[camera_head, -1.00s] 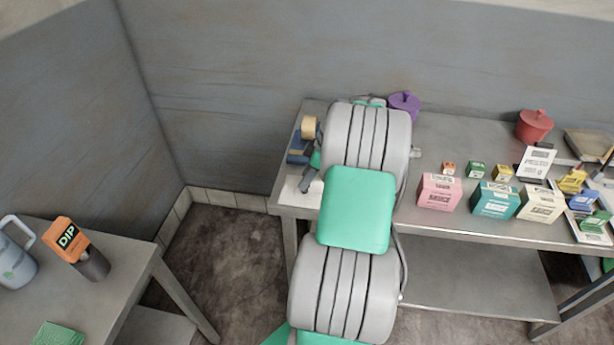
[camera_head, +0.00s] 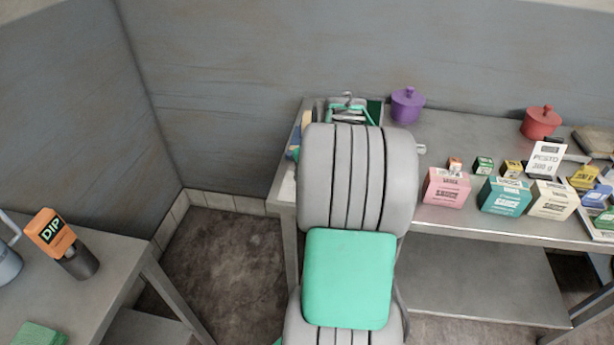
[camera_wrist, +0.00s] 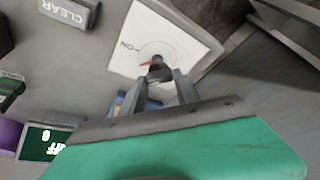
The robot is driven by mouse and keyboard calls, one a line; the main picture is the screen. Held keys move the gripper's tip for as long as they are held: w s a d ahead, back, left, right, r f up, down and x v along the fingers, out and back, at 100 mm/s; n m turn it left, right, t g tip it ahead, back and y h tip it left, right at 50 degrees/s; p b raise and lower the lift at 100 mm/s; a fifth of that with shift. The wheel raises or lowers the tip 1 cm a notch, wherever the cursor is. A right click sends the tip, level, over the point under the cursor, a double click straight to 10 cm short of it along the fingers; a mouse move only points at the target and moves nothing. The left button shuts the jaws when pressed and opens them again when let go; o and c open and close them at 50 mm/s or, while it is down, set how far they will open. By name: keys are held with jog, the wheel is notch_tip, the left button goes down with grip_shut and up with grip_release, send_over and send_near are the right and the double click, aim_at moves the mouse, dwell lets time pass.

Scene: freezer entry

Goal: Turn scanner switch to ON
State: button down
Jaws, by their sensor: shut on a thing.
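The scanner switch (camera_wrist: 157,72) is a small dark knob with a red mark on its left side, seen in the wrist view. It stands on a white plate (camera_wrist: 180,40) with a printed arc and the word ON, up and left of the knob. My gripper (camera_wrist: 167,82) is shut on the knob, with its two grey fingers at it. The fingers cover part of the knob. In the head view my arm hides the gripper, the switch and most of the plate.
A dark green display (camera_wrist: 42,143) and a grey CLEAR block (camera_wrist: 70,12) are near the plate. On the metal table (camera_head: 455,135) stand a purple pot (camera_head: 407,106), a red pot (camera_head: 540,123) and several small boxes. Walls close the back and left.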

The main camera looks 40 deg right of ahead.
jog(key=m+h+b, duration=0.1)
jog(key=m, duration=0.1)
jog(key=m+h+b, duration=0.1)
jog(key=m, duration=0.2)
jog(key=shift+w+a+m+g, duration=0.1)
jog(key=shift+a+m+g, duration=0.1)
jog(key=shift+m+g, duration=0.1)
jog(key=shift+m+g+h+b, duration=0.5)
jog(key=shift+m+b, duration=0.05)
jog(key=shift+m, duration=0.95)
jog(key=c, duration=0.9)
grip_release()
jog(key=v, duration=0.7)
jog(key=shift+a+r+b, duration=0.15)
jog(key=shift+r+b, duration=0.2)
jog(key=shift+b, duration=0.05)
